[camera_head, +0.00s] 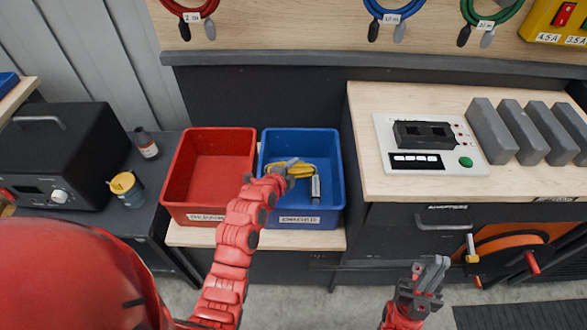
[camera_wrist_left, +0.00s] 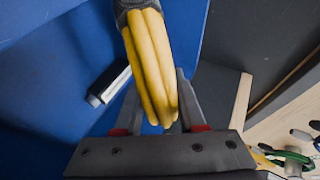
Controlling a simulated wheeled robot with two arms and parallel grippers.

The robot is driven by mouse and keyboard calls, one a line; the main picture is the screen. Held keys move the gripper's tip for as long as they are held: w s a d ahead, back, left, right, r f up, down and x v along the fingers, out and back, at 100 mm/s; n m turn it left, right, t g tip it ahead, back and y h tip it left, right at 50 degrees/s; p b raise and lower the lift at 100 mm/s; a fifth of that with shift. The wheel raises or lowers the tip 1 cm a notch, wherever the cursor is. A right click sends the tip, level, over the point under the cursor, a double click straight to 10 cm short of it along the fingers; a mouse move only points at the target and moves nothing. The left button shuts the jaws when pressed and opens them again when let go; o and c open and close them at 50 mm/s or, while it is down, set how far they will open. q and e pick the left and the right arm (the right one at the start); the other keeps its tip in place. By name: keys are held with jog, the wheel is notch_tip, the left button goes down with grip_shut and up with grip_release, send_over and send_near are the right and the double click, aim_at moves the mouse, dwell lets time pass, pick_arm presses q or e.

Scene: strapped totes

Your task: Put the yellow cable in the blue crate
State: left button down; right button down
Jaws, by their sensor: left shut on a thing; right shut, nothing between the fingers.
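The yellow cable (camera_head: 302,170) is a coiled bundle at the blue crate (camera_head: 335,195) in the head view. In the left wrist view the cable (camera_wrist_left: 150,65) passes between the fingers, with a dark wrap at its top. A grey connector end (camera_head: 315,188) hangs beside it; it also shows in the left wrist view (camera_wrist_left: 108,83) against the blue wall. My left gripper (camera_head: 287,168) is shut on the cable, over the crate's opening. Whether the cable touches the crate floor is unclear. My right gripper (camera_head: 431,274) is shut and empty, low at the right, away from the crates.
A red crate (camera_head: 210,165) stands empty directly left of the blue one. Red, blue (camera_head: 396,12) and green cables hang on the board above. A wooden bench (camera_head: 385,180) with a panel device (camera_head: 430,144) and grey blocks lies right. A bottle and yellow-lidded jar (camera_head: 124,186) stand left.

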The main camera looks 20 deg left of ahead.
pick_arm(q)
jog(key=shift+f+b, duration=0.5)
jog(key=shift+b, duration=0.05)
jog(key=shift+c, duration=2.1)
grip_release()
